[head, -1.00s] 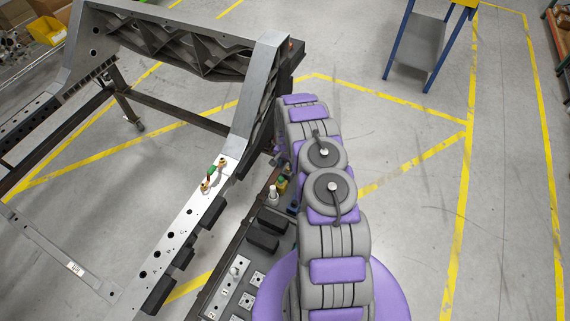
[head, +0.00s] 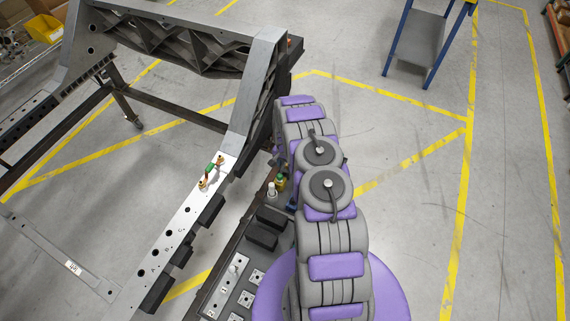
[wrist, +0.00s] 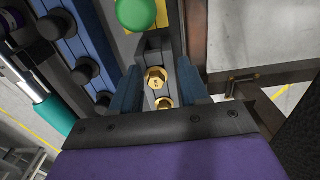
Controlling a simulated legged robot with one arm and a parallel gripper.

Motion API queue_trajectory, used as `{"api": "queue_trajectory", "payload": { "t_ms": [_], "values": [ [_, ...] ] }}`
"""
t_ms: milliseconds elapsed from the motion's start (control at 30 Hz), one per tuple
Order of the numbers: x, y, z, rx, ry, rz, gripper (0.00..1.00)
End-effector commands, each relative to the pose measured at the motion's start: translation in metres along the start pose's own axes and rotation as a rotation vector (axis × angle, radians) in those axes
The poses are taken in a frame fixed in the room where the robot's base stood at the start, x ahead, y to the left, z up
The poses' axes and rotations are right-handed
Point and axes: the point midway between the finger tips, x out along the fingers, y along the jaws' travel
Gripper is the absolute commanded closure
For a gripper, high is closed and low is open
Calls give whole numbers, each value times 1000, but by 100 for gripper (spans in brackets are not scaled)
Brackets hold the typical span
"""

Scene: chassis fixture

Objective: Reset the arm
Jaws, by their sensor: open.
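My gripper (wrist: 158,90) shows in the wrist view with its two blue fingers apart. Between and beyond the fingers are two brass bolt heads; the farther one (wrist: 156,77) is in full view and the nearer one (wrist: 165,103) is partly cut off by the gripper body. I cannot tell how far the fingers are from them. In the head view my arm (head: 325,190) reaches up the picture along the right side of the chassis, and its gripper is hidden there.
The grey chassis frame (head: 265,80) stands to the left, with brass fittings (head: 203,184) on its rail. A dark tray (head: 235,270) with small bottles (head: 271,189) lies beside my arm. A green knob (wrist: 136,12) tops the wrist view. Open floor (head: 410,200) lies right, below a blue-legged stand (head: 415,40).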

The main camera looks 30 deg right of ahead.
Motion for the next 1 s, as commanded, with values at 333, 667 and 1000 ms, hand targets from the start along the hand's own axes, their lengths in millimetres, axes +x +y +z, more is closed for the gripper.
{"api": "queue_trajectory", "payload": {
  "t_ms": [333,667,1000],
  "values": [
    [-3,0,0,0,0,0,55],
    [-3,0,0,0,-1,-1,81],
    [-4,-2,0,-1,2,-1,100]
  ]
}}
